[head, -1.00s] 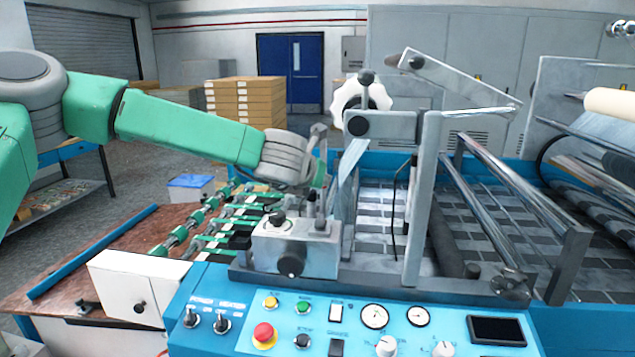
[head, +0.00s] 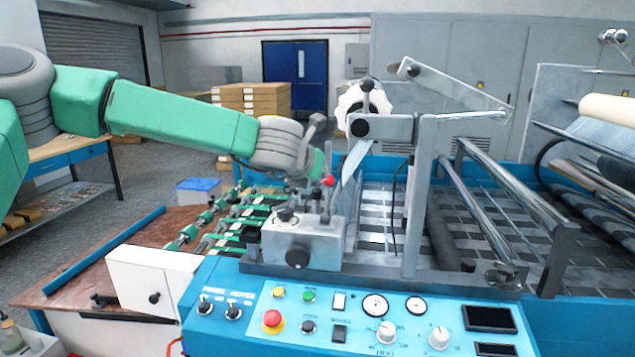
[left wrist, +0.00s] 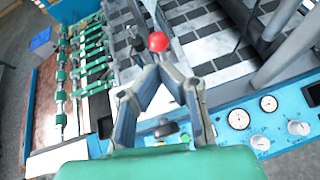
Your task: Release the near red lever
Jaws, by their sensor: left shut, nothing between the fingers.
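The near red lever shows as a red ball knob (head: 328,181) above the grey metal block (head: 302,243) at the machine's near side. In the left wrist view the red knob (left wrist: 158,41) lies just beyond my fingertips. My left gripper (left wrist: 157,68) is shut and empty, its two fingers meeting in a point just short of the knob. I cannot tell whether they touch it. In the head view my left gripper (head: 320,187) is beside the knob, partly hidden behind my wrist and the block's fittings. My right gripper is not in view.
A blue control panel (head: 370,335) with a red button (head: 272,319), switches and dials lies in front of the block. Grey uprights and rollers (head: 490,210) stand to the right. Green feed rollers (head: 225,232) lie left, by a white box (head: 150,280).

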